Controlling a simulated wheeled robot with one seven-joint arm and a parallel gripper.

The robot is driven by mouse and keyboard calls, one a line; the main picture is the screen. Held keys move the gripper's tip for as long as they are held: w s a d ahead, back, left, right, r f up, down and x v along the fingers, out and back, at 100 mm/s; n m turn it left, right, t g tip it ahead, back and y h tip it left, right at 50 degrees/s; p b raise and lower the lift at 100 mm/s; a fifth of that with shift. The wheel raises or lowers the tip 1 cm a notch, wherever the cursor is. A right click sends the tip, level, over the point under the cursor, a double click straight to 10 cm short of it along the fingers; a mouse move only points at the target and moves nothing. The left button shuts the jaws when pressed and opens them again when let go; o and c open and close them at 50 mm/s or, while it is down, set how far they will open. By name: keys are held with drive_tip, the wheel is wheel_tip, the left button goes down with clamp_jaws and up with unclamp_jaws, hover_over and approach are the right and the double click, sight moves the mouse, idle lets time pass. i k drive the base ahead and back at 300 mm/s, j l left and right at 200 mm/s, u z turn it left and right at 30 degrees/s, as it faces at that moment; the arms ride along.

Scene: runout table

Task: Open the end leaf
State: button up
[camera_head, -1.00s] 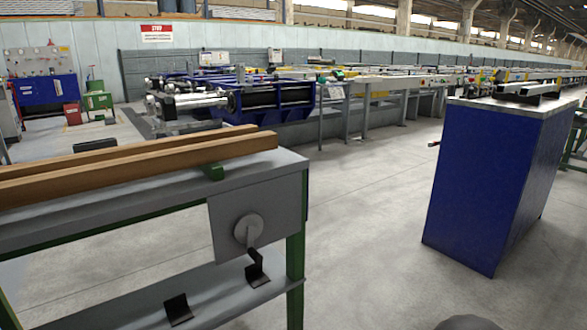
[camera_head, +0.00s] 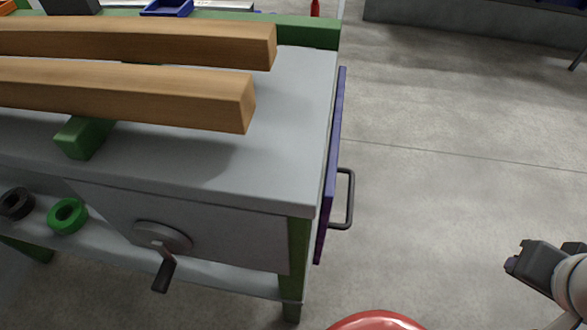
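The end leaf (camera_head: 331,165) is a thin blue panel hanging upright along the right end of the runout table (camera_head: 290,120). It is seen nearly edge-on and looks close against the table's end. A dark bar handle (camera_head: 349,200) sticks out from its right face. My gripper (camera_head: 512,263) is dark grey and shows at the lower right, well right of the handle and lower in the picture. It touches nothing that I can see. Its fingers are too dark and foreshortened to tell whether they are open.
Two wooden beams (camera_head: 150,90) lie along the tabletop, over a green block (camera_head: 82,138). A round crank (camera_head: 163,238) with a dark grip sits on the table's front. Rings, one green (camera_head: 68,215), lie on the lower shelf. The concrete floor (camera_head: 450,130) right of the table is clear.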

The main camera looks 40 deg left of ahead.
sight(331, 168)
drive_tip(key=i+l+u, duration=0.1)
drive_tip(key=u, duration=1.8)
drive_tip(key=k+l+u, duration=0.25)
drive_tip(key=k+l, duration=0.2)
drive_tip(key=k, duration=0.15)
